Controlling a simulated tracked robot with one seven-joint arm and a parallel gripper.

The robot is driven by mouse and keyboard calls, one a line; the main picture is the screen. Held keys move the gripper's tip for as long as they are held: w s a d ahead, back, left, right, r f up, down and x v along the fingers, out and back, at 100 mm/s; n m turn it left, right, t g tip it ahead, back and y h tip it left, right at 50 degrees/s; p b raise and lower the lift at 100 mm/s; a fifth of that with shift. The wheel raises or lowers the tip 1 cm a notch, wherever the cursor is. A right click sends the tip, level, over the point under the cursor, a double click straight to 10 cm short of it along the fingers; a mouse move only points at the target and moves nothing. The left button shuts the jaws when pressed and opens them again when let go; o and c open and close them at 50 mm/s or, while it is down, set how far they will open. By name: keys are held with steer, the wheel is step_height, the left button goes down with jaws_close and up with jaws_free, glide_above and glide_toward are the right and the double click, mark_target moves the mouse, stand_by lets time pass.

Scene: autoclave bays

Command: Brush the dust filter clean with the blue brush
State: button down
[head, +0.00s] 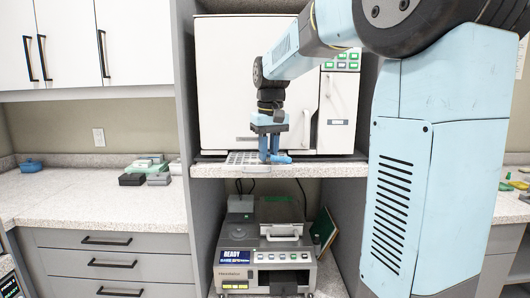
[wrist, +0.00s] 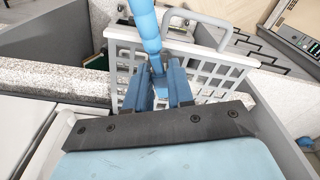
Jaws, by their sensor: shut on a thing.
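My gripper (head: 268,152) points down at the front edge of the shelf before the white autoclave. Its two blue fingers (wrist: 160,90) are shut on the blue brush (wrist: 146,28), whose handle sticks out past them. In the head view the brush (head: 283,159) lies low, close to the shelf top. The dust filter (head: 240,162) is a light grey grid with a loop handle, on the shelf's front edge left of the fingers. In the wrist view the filter (wrist: 122,50) spreads behind and around the fingers. The bristles are hidden, so I cannot tell whether they touch it.
The autoclave (head: 232,85) stands close behind the gripper. A benchtop machine with a READY label (head: 265,262) sits in the bay below the shelf (head: 335,170). Several green and grey items (head: 148,171) and a blue object (head: 32,166) lie on the left counter, which is otherwise clear.

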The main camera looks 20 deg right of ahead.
steer(key=shift+d, duration=0.15)
steer(key=shift+a, duration=0.7)
steer(key=shift+d, duration=0.15)
steer(key=shift+d+f, duration=0.15)
steer(key=shift+d, duration=0.4)
steer(key=shift+a, duration=0.2)
steer(key=shift+a, duration=0.5)
steer(key=shift+d, duration=0.15)
steer(key=shift+d, duration=0.55)
